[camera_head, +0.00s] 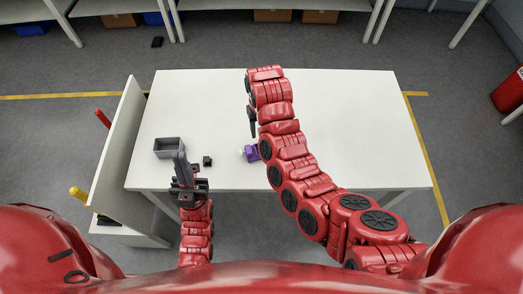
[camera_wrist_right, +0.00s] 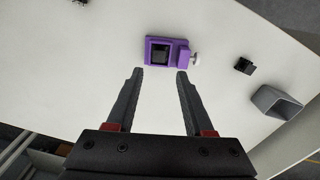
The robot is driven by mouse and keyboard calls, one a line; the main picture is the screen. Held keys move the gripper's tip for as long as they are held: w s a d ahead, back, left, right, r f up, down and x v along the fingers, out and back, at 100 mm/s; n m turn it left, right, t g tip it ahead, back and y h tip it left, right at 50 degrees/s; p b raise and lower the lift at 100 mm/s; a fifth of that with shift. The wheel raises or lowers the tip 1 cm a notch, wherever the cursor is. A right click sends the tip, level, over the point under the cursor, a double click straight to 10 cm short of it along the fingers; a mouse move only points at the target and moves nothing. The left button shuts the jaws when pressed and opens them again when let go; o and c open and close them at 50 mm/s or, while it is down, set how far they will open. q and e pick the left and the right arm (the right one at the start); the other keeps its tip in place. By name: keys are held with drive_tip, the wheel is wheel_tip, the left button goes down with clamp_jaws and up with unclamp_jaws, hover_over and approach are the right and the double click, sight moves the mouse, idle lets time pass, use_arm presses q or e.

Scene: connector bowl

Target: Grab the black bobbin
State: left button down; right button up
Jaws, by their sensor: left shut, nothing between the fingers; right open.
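A small black block-like piece (camera_head: 207,160) lies on the table just right of the grey bin; it also shows in the right wrist view (camera_wrist_right: 243,66). A purple holder (camera_head: 251,153) with a white knob stands to its right. In the right wrist view the purple holder (camera_wrist_right: 152,42) has a black square piece (camera_wrist_right: 160,53) in it. I cannot tell which black piece is the bobbin. My right gripper (camera_wrist_right: 160,72) is open and empty, its fingertips pointing toward the purple holder. My left gripper (camera_head: 180,153) is shut and empty, near the bin and the loose black piece.
The grey open bin (camera_head: 168,143) stands on the white table (camera_head: 345,120) at the left; it shows at the right in the right wrist view (camera_wrist_right: 266,101). A white panel (camera_head: 118,150) rises along the table's left edge. The table's right side is clear.

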wheel_tip(320, 180, down, 4)
drive_tip(key=b, duration=0.2)
drive_tip(key=shift+s+f+b, duration=0.1)
drive_tip(key=shift+f+b, duration=0.15)
drive_tip(key=shift+b, duration=0.05)
drive_tip(key=shift+f+b, duration=0.5)
drive_tip(key=shift+f, duration=0.15)
drive_tip(key=shift+f+b, duration=0.55)
drive_tip(key=shift+r+p, duration=0.1)
drive_tip(key=shift+p, duration=0.85)
drive_tip(key=shift+w+f+p, duration=0.25)
drive_tip(key=shift+f+p, duration=0.25)
drive_tip(key=shift+f, duration=1.05)
clamp_jaws()
